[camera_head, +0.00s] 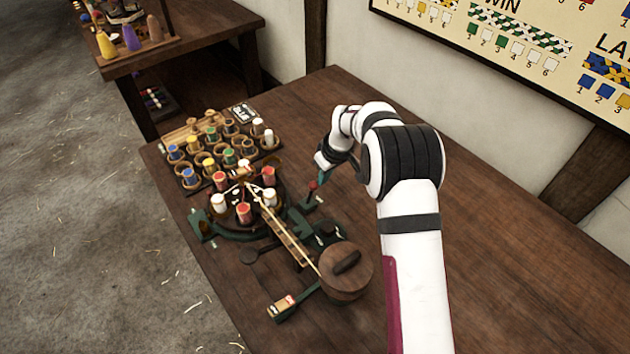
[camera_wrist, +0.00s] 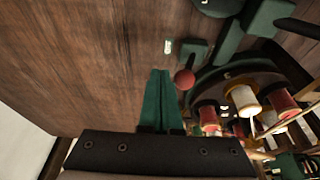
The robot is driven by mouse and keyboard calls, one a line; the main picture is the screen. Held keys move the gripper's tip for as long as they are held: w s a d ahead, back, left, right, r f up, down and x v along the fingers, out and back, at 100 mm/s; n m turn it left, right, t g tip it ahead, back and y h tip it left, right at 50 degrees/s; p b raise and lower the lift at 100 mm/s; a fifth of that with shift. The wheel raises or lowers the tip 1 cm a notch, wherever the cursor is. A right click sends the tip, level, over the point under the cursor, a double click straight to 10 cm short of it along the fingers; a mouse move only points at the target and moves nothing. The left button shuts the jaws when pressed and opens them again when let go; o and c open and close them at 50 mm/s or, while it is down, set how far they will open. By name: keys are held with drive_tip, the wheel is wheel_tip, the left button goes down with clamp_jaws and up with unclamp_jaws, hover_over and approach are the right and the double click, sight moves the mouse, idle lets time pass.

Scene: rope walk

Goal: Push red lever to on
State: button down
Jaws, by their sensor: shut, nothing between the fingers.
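The red lever (camera_head: 313,187) has a red knob on a short dark stem. It rises from a small green bracket at the right side of the rope machine. In the wrist view the red knob (camera_wrist: 184,79) is round and sits just right of my fingertips. My gripper (camera_head: 325,176) is shut and empty, with its green fingers pressed together, close beside the lever on its right in the head view. In the wrist view the shut fingers (camera_wrist: 158,75) point at the table. I cannot tell whether they touch the knob. A small pale label (camera_wrist: 168,46) lies beyond the fingertips.
The rope machine (camera_head: 243,213) with red and white bobbins stands left of the lever. A rack of coloured bobbins (camera_head: 217,150) is behind it. A round wooden drum (camera_head: 345,271) is in front. The table (camera_head: 490,220) is clear on the right.

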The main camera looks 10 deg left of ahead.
sight(315, 185)
drive_tip(key=shift+f, duration=0.1)
drive_tip(key=shift+f, duration=0.5)
drive_tip(key=shift+s+a, duration=1.1)
drive_tip(key=shift+w+d, duration=0.45)
wheel_tip(315, 185, up, 8)
drive_tip(key=shift+f, duration=0.15)
idle(0.4)
